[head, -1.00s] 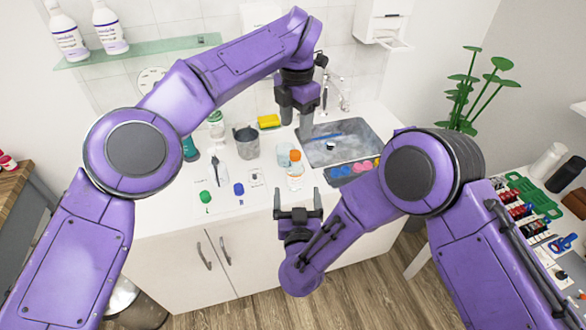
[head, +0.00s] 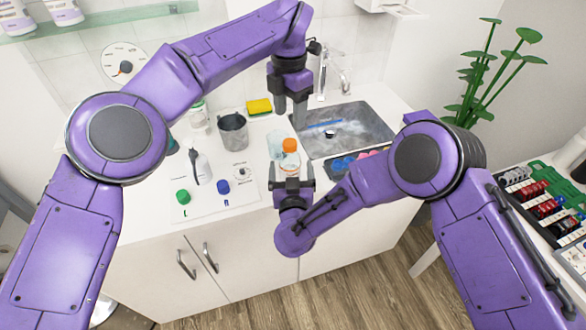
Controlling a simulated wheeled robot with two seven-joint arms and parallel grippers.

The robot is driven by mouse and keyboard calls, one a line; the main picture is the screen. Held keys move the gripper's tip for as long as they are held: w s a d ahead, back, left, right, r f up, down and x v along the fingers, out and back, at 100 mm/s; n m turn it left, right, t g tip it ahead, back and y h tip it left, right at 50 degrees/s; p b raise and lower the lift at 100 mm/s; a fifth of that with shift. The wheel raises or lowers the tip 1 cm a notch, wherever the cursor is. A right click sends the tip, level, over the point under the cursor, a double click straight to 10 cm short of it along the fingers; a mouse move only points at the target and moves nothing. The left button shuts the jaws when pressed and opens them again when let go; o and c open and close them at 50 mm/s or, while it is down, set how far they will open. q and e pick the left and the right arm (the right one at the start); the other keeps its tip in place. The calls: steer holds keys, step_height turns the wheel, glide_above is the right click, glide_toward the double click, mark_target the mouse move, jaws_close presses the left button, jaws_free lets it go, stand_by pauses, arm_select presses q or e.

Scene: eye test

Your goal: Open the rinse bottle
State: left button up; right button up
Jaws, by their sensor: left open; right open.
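A small bottle with an orange cap (head: 289,146), which looks like the rinse bottle, stands upright on the white counter near its front edge. The cap is on it. My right gripper (head: 292,178) is open at the front of the bottle, with one finger at each side of its lower part. I cannot tell whether the fingers touch it. My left gripper (head: 290,108) is open and points down, behind and above the orange cap. Nothing is between its fingers.
A clear cup (head: 275,141) stands close to the bottle's left. A grey beaker (head: 233,134) and yellow sponge (head: 259,107) are behind it. The sink (head: 365,128) is at right. A green cap (head: 183,197) and blue cap (head: 223,187) lie on a white sheet at left.

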mark_target(289, 158)
arm_select(q)
steer(key=shift+a, duration=0.15)
arm_select(e)
steer(key=w, duration=0.4)
steer(key=shift+w+a, duration=0.25)
steer(key=shift+w, duration=0.4)
